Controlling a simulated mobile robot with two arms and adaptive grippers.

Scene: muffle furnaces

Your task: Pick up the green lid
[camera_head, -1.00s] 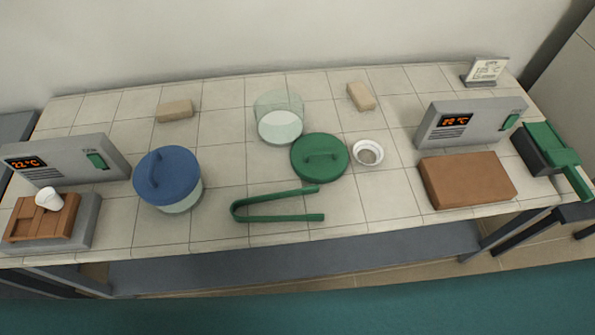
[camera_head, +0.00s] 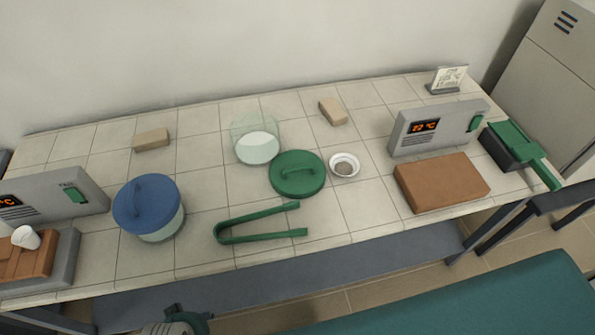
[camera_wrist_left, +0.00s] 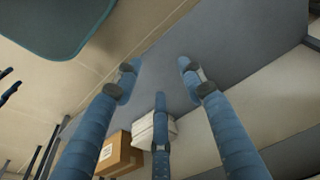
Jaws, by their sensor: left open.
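The green lid (camera_head: 297,174) lies flat on the tiled table, near its middle, with its handle up. It sits in front of and to the right of a clear glass jar (camera_head: 256,140) and apart from the green tongs. In the head view part of my left arm or gripper (camera_head: 180,322) shows at the bottom edge, in front of the table and well away from the lid. In the left wrist view my left gripper (camera_wrist_left: 157,82) is open and empty, its fingers spread. The lid is not in that view. My right gripper is not in view.
Green tongs (camera_head: 258,226) lie in front of the lid, and a white dish (camera_head: 344,165) stands to its right. A blue-lidded jar (camera_head: 148,208) stands at the left. A brown slab (camera_head: 441,182) lies before the right furnace unit (camera_head: 436,128). Boxes (camera_wrist_left: 120,152) show in the wrist view.

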